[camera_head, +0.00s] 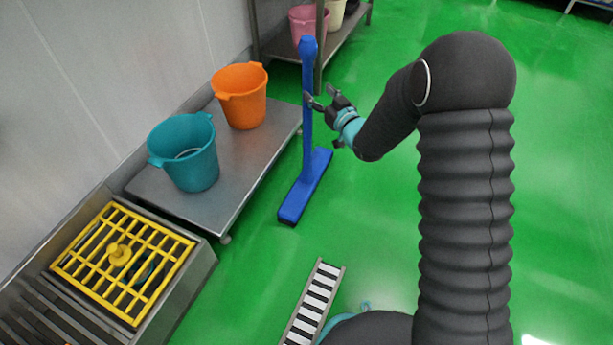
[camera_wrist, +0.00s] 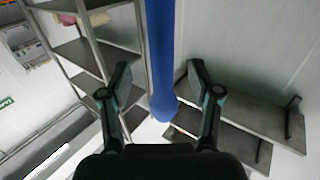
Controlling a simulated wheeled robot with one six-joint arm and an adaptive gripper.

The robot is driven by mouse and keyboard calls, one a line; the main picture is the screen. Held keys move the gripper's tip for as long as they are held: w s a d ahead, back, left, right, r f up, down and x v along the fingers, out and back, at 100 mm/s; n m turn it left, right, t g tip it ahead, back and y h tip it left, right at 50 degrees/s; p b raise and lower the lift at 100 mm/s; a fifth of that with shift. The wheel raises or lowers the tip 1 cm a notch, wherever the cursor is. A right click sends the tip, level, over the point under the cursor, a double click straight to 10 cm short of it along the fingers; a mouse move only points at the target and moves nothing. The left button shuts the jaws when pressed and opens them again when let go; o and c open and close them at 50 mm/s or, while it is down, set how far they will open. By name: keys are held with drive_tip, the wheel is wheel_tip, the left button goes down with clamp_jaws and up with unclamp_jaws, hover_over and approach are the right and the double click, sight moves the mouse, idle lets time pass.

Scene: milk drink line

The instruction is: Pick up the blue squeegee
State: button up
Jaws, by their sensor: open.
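The blue squeegee (camera_head: 308,120) stands upright on the green floor, with its wide head at the bottom and its handle pointing up. It stands just right of the low metal table. My gripper (camera_head: 318,98) is at the upper half of the handle, on its right side. In the wrist view the blue handle (camera_wrist: 161,60) runs down between the two fingers of my gripper (camera_wrist: 158,75). The fingers are spread apart, with gaps on both sides of the handle. I cannot tell how deep the handle sits between them.
A low metal table (camera_head: 228,208) holds a teal bucket (camera_head: 190,160) and an orange bucket (camera_head: 240,97). A metal rack (camera_head: 345,30) with a pink bucket (camera_head: 305,22) stands behind. A yellow grate (camera_head: 150,280) is at lower left. Green floor is clear to the right.

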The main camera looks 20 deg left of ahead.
sight(311, 86)
drive_tip(key=shift+f+x, duration=0.2)
drive_tip(key=shift+x, duration=2.95)
drive_tip(key=shift+s, duration=0.1)
clamp_jaws()
drive_tip(key=shift+r, duration=0.15)
